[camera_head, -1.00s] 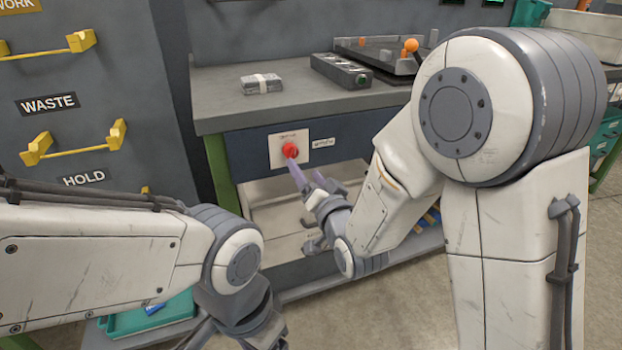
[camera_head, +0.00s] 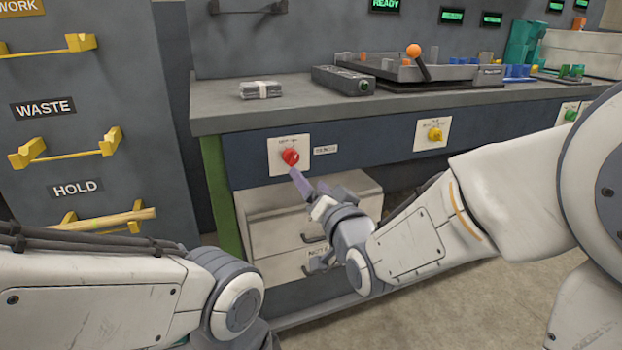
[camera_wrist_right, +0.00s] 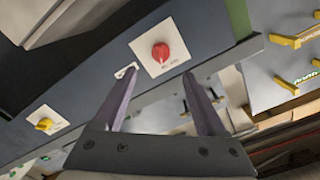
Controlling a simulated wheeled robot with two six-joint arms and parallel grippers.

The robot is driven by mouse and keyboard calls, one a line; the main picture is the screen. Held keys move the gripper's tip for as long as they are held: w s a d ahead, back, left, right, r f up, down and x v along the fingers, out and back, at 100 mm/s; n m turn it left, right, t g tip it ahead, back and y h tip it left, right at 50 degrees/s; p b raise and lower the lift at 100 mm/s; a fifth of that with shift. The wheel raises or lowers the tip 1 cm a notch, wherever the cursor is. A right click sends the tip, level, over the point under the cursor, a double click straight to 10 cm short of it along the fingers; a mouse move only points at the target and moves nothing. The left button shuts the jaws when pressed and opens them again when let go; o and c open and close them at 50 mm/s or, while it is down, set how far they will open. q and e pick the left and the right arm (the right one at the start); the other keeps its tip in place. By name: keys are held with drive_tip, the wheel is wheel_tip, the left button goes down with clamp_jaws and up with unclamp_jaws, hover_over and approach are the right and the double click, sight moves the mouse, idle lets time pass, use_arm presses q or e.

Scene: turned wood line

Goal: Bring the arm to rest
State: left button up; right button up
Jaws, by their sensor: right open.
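My right gripper (camera_head: 308,186) is in front of the bench, just below a red knob (camera_head: 290,156) on a white plate. In the right wrist view my right gripper (camera_wrist_right: 160,98) has its two purple fingers apart with nothing between them. The red knob (camera_wrist_right: 160,52) shows there beyond the fingertips, apart from them as far as I can tell. My left arm comes in at the lower left of the head view; its gripper is outside the picture.
The bench top (camera_head: 220,109) holds a strapped grey bundle (camera_head: 261,86), a dark box (camera_head: 342,78) and a tray with an orange ball lever (camera_head: 414,51). A yellow knob (camera_head: 435,134) is on the bench front. A cabinet with yellow handles (camera_head: 67,147) stands left. Pale drawers (camera_head: 270,215) sit below.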

drive_tip(key=s+a+f+n+g+p, duration=0.1)
drive_tip(key=s+a+f+n+g, duration=0.25)
drive_tip(key=s+f+g, duration=0.3)
drive_tip(key=s+d+f+n+g+h+p, duration=0.1)
drive_tip(key=s+d+f+n+g+h, duration=0.2)
drive_tip(key=s, duration=0.5)
drive_tip(key=s+f+n+g+p, duration=0.15)
drive_tip(key=s+g, duration=0.25)
drive_tip(key=s, duration=0.4)
drive_tip(key=s+d+f+n+g+h, duration=0.1)
drive_tip(key=s+d+n+g+h, duration=0.2)
drive_tip(key=s, duration=0.5)
wheel_tip(320, 180, up, 38)
drive_tip(key=y+p, duration=0.1)
drive_tip(key=p, duration=3.7)
drive_tip(key=shift+w+a+f+g, duration=0.25)
drive_tip(key=shift+w+a+g, duration=0.1)
drive_tip(key=shift+w+a, duration=0.1)
